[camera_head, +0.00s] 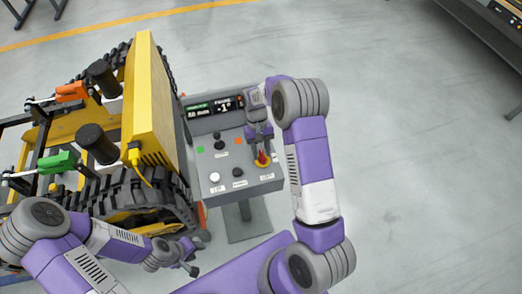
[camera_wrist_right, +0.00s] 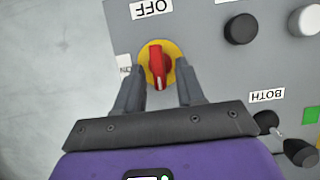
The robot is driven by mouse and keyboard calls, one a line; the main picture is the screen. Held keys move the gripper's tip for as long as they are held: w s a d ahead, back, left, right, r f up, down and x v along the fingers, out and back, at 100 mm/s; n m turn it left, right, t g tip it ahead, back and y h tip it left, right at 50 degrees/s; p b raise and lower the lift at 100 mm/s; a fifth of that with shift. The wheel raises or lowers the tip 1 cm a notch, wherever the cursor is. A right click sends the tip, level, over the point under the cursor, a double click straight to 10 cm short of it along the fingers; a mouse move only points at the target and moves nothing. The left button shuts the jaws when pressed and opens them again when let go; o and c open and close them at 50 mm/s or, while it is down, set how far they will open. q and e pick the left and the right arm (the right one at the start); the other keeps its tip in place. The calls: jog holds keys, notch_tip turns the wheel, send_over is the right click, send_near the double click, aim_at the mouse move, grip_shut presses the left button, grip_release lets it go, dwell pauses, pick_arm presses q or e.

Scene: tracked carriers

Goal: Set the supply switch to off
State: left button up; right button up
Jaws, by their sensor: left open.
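The supply switch is a red knob (camera_wrist_right: 157,66) on a round yellow plate (camera_wrist_right: 172,50), set in the grey control panel (camera_head: 228,160). An OFF label (camera_wrist_right: 151,9) is beside it, and a partly hidden ON label (camera_wrist_right: 125,64) is at its left in the wrist view. The knob's handle lies roughly along the line towards the OFF label; a pale mark shows at its end away from that label. My right gripper (camera_wrist_right: 160,92) is open, its fingers on either side of the knob with visible gaps. My left gripper (camera_head: 186,258) is open and empty, low beside the tracked carrier.
A yellow tracked carrier (camera_head: 150,95) with black tracks stands close left of the panel. The panel carries a display (camera_head: 213,107), black knobs (camera_wrist_right: 240,29), a white button (camera_wrist_right: 305,20) and a toggle labelled BOTH. Open floor (camera_head: 400,160) lies to the right.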

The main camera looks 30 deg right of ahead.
jog(key=v, duration=0.7)
jog(key=shift+r, duration=0.2)
